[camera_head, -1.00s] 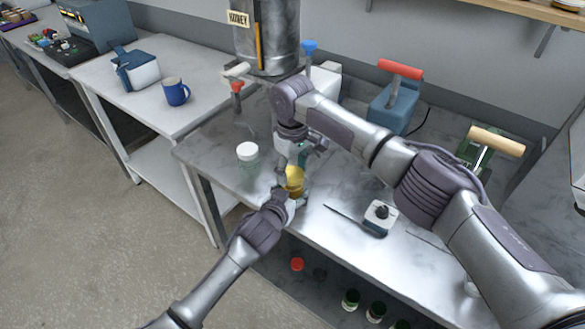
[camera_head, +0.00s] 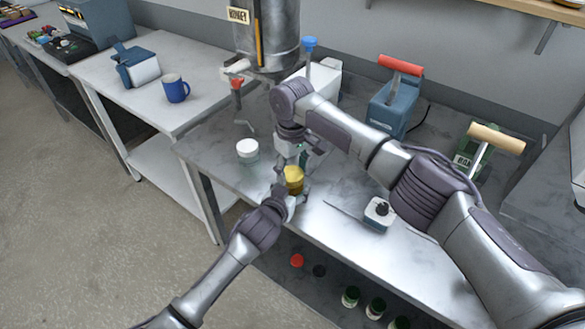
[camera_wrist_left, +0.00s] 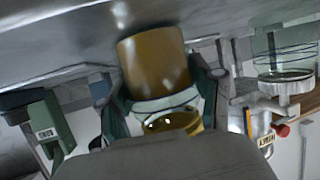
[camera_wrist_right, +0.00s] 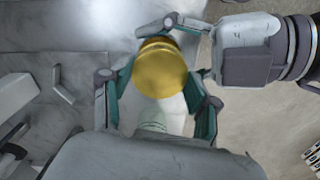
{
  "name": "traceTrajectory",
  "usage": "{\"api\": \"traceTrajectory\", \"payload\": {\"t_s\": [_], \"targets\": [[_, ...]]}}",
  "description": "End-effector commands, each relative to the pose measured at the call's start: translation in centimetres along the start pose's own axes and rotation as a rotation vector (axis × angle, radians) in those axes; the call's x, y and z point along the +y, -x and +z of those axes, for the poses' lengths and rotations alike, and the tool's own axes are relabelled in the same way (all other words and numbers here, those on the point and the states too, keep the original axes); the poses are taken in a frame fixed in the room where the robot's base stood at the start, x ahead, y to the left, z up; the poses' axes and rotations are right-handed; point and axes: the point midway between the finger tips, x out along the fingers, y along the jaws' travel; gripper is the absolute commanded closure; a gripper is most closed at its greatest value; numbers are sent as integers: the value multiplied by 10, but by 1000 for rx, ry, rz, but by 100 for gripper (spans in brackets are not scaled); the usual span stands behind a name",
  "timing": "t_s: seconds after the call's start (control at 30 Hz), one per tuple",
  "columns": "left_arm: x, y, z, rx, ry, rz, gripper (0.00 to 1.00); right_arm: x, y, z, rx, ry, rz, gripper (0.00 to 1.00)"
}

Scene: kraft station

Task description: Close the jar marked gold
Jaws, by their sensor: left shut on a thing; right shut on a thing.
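The gold lid (camera_head: 293,174) shows at the table's front edge, between my two grippers. In the left wrist view, where the scene is upside down, an amber-filled jar (camera_wrist_left: 153,62) stands between the fingers of my left gripper (camera_wrist_left: 160,98), which is shut on it. A clear band of jar shows between the amber and the gold lid (camera_wrist_left: 172,123). My right gripper (camera_wrist_right: 157,95) reaches down from above, its fingers around the gold lid (camera_wrist_right: 160,68) and shut on it. I cannot tell whether the lid is seated; fingers hide part of the rim.
A white-lidded clear jar (camera_head: 247,150) stands left of the grippers. The metal honey tank (camera_head: 268,38) is behind. A small white-and-dark device (camera_head: 379,213) lies to the right. Several jars and a red lid (camera_head: 297,260) are on the shelf below. Red-handled (camera_head: 400,67) and wooden-handled (camera_head: 496,138) presses stand at the back right.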

Motion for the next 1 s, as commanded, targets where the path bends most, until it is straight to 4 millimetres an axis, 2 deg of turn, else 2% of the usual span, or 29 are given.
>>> {"api": "traceTrajectory", "payload": {"t_s": [0.37, 1.0], "targets": [[0, 0, 2, -4, 0, -1, 100, -3, -1, -1, -1, -923, -6, 54], [0, 0, 2, -4, 0, -1, 100, -2, -1, -3, -6, -2638, -5, 54]]}}
